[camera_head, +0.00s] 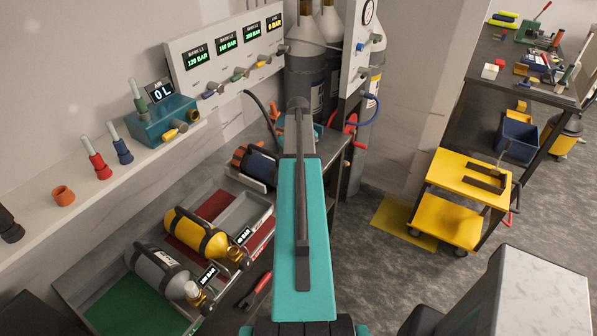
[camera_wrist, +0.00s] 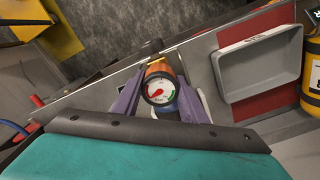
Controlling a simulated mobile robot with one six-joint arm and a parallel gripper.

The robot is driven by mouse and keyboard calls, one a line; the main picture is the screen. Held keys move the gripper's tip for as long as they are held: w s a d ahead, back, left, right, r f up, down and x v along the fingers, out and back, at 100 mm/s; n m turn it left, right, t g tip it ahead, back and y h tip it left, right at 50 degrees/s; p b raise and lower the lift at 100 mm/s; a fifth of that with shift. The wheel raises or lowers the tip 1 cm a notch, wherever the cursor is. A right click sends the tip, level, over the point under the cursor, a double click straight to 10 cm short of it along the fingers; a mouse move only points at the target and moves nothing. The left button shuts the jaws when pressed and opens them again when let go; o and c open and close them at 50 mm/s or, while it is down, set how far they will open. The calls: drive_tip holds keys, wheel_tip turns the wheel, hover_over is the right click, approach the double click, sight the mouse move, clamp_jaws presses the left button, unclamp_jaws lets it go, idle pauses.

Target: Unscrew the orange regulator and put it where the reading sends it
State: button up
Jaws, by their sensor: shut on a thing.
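The orange regulator (camera_wrist: 158,68) sits between the two purple-grey fingers of my gripper (camera_wrist: 164,100) in the wrist view. The gripper is shut on it. Its round white gauge (camera_wrist: 160,90) faces the camera, with a red needle and a green patch at the lower right. The needle lies toward the lower left, but I cannot read a number. What is under the regulator is hidden. In the head view my arm covers the gripper and regulator. A grey tray (camera_wrist: 228,82) on a red area lies right of the gripper in the wrist view, apart from it.
A yellow cylinder (camera_head: 190,229) and a grey cylinder (camera_head: 155,270) lie in the bench tray. A dark blue cylinder (camera_head: 262,166) lies in a cradle beyond. A display panel (camera_head: 222,52) hangs on the wall. A yellow cart (camera_head: 455,190) stands right across open floor.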

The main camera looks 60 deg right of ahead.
drive_tip(key=shift+n, duration=3.3)
drive_tip(key=o, duration=1.2)
drive_tip(key=m, duration=2.1)
drive_tip(key=shift+m, duration=3.3)
